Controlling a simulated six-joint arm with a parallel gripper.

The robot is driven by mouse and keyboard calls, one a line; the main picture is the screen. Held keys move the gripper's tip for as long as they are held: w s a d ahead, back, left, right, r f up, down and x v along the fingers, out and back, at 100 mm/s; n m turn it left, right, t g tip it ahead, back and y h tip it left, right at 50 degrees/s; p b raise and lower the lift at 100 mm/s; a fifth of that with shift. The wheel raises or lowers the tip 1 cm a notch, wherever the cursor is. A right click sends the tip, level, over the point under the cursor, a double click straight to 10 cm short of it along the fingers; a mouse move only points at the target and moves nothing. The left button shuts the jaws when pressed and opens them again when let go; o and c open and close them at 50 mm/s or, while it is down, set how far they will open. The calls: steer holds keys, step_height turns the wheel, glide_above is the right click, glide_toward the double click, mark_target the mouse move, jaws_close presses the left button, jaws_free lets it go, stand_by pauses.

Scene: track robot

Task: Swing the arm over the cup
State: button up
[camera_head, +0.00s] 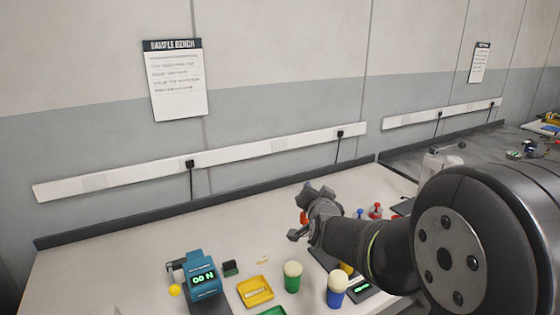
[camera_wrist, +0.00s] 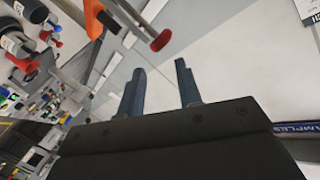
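Two cups stand on the bench in the head view: a green cup (camera_head: 292,283) with a cream top, and a blue cup (camera_head: 336,298) with a cream top to its right. I cannot tell which one the task means. My gripper (camera_head: 300,216) is above the bench, farther back than both cups, pointing left. In the wrist view my gripper (camera_wrist: 160,82) has its two fingers apart with nothing held between them. No cup is clearly seen in the wrist view.
A teal device (camera_head: 203,270) with a lit display, a yellow tray (camera_head: 254,291) and a yellow ball (camera_head: 174,290) are left of the cups. A dark device with a green display (camera_head: 361,287) is beside the blue cup. Red and blue pieces (camera_head: 375,211) stand behind my arm. The bench's back left is clear.

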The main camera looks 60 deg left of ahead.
steer(key=s+a+r+m+g+h, duration=0.3)
steer(key=s+a+r+g, duration=0.3)
steer(key=a+r, duration=0.1)
steer(key=shift+s+a+r+h, duration=0.25)
steer(key=shift+s+r+h, duration=0.15)
steer(key=shift+r, duration=0.05)
stand_by(0.5)
